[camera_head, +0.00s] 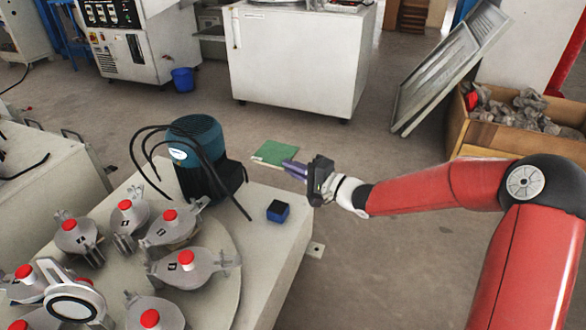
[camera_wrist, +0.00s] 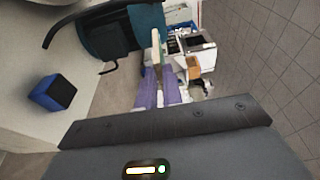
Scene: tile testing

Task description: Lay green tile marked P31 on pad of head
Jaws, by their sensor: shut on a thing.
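My gripper (camera_head: 295,170) is shut on a flat green tile (camera_head: 275,153) and holds it in the air beyond the far right edge of the machine table. The purple fingers also show in the wrist view (camera_wrist: 160,88), with the tile seen nearly edge-on between them (camera_wrist: 157,48). No P31 marking is readable. Several grey metal heads (camera_head: 185,267) with red caps stand on a round turntable (camera_head: 225,300) at lower left. I cannot tell which part is the pad.
A teal motor (camera_head: 195,145) with black cables stands between the heads and my gripper. A small blue block with a black top (camera_head: 278,211) sits on the light machine table (camera_head: 262,262). Open floor lies beyond. A wooden crate (camera_head: 480,138) of grey pieces stands at right.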

